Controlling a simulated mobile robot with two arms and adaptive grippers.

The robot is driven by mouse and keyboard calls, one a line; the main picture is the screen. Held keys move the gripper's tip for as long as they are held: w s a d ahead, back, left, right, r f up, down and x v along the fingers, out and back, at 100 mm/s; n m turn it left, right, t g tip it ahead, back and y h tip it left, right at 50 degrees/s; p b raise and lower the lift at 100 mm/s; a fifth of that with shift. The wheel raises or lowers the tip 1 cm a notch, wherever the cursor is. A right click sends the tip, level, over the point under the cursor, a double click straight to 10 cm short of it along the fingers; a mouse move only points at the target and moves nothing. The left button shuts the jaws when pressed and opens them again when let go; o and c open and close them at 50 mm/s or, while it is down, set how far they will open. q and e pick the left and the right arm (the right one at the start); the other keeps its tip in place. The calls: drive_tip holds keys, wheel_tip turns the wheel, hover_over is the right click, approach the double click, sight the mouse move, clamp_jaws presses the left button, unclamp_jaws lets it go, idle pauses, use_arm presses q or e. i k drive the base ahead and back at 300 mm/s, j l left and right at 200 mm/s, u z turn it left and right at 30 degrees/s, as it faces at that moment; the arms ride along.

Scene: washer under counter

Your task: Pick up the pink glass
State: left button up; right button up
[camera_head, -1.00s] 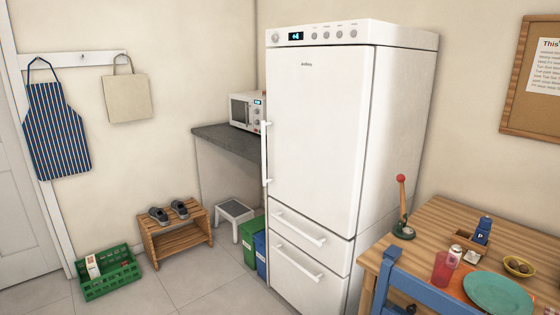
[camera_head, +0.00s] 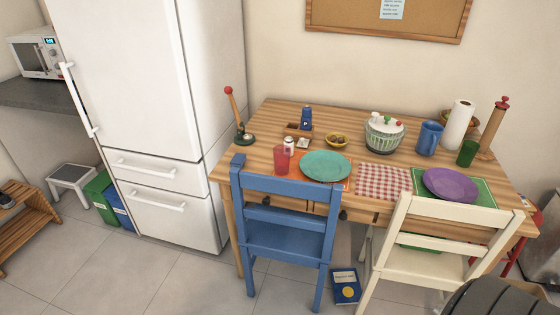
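The pink glass (camera_head: 281,159) stands upright on the wooden table (camera_head: 262,123), near its left front part. It is behind the backrest of the blue chair, left of a teal plate (camera_head: 325,166) and close to a small shaker (camera_head: 289,146). The chair's top rail comes close to the lower part of the glass in this view. Neither of my grippers is in the camera view. A dark rounded form shows at the lower right corner; I cannot tell what it is.
A blue chair (camera_head: 285,187) and a cream chair (camera_head: 440,235) stand at the table's front. A blue box (camera_head: 345,286) lies on the floor between them. The fridge (camera_head: 150,80) is left of the table. Open floor lies in front of the fridge.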

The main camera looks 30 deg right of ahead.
sight(282, 153)
drive_tip(key=i+z, duration=0.4)
drive_tip(key=i+j+z, duration=0.15)
drive_tip(key=i+z, duration=0.25)
drive_tip(key=k, duration=0.05)
